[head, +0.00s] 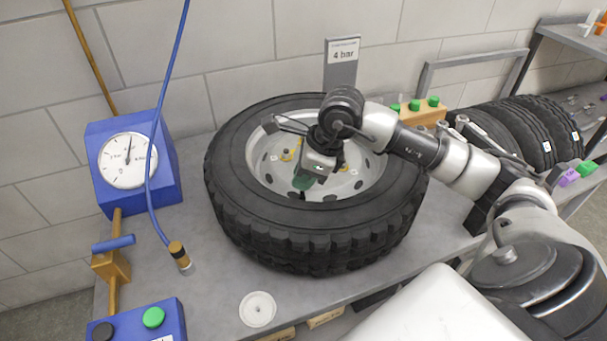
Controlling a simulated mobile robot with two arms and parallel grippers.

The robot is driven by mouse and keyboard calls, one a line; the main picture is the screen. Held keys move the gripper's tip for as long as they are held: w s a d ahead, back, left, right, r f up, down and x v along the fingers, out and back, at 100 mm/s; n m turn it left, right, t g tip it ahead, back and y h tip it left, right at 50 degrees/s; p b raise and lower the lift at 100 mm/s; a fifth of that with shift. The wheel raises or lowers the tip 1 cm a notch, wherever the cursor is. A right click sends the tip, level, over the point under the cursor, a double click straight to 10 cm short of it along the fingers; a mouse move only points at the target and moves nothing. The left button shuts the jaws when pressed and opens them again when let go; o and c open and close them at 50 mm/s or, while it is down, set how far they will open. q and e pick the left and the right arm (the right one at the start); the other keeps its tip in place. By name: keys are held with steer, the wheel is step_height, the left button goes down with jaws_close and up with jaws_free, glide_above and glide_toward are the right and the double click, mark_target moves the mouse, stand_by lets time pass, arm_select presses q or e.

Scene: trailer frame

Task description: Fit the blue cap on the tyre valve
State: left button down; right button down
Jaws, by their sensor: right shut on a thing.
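The tyre (315,245) lies flat on the grey bench, with a pale wheel rim (262,165) inside it. My right gripper (303,186) points down over the rim, left of its middle. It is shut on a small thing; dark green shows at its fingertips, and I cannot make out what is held. I see no blue cap. The tyre valve cannot be picked out and may be hidden behind the gripper. My left gripper is not in view.
A blue gauge box (168,160) with a hose stands at the left. A small white dish (258,309) lies in front of the tyre. A wooden block (424,116) with green caps stands behind. More tyres (530,135) are at the right. A "4 bar" sign (343,55) stands behind the tyre.

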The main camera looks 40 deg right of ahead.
steer(key=shift+f, duration=0.25)
steer(key=c, duration=1)
jaws_free()
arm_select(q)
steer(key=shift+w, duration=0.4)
arm_select(e)
steer(key=o, duration=0.3)
steer(key=shift+f, duration=0.15)
steer(key=shift+s+a, duration=0.1)
steer(key=shift+c, duration=0.4)
